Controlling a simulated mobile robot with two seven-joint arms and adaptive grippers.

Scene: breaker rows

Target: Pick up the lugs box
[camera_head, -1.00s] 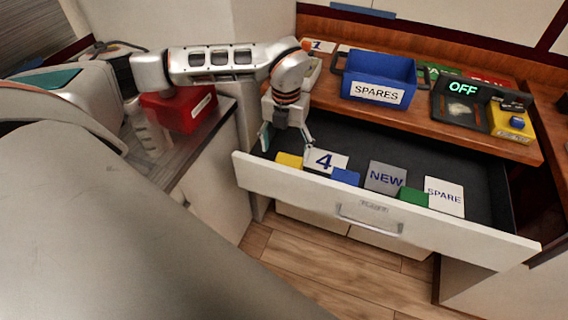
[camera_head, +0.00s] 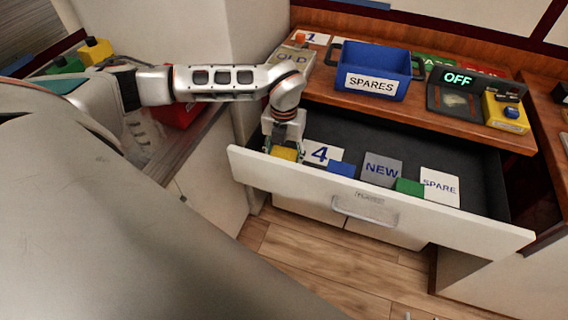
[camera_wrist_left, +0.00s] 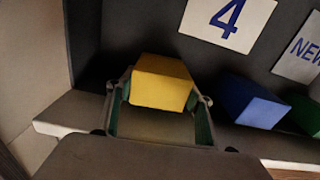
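No label reading "lugs" is legible. A red box (camera_head: 185,113) sits on the left counter, mostly hidden behind my left arm. A yellow block (camera_head: 285,153) lies at the left end of the open drawer (camera_head: 375,205). My left gripper (camera_head: 283,148) points down over this block. In the left wrist view the yellow block (camera_wrist_left: 162,82) sits between the fingertips of my left gripper (camera_wrist_left: 160,95), one finger on each side. Whether the fingers press on it cannot be told. My right gripper is not in view.
The drawer also holds a blue block (camera_head: 341,170), a green block (camera_head: 409,187) and cards marked 4 (camera_head: 322,153), NEW (camera_head: 382,170) and SPARE (camera_head: 440,187). A blue SPARES bin (camera_head: 374,75) and an OFF display (camera_head: 459,79) stand on the counter behind.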

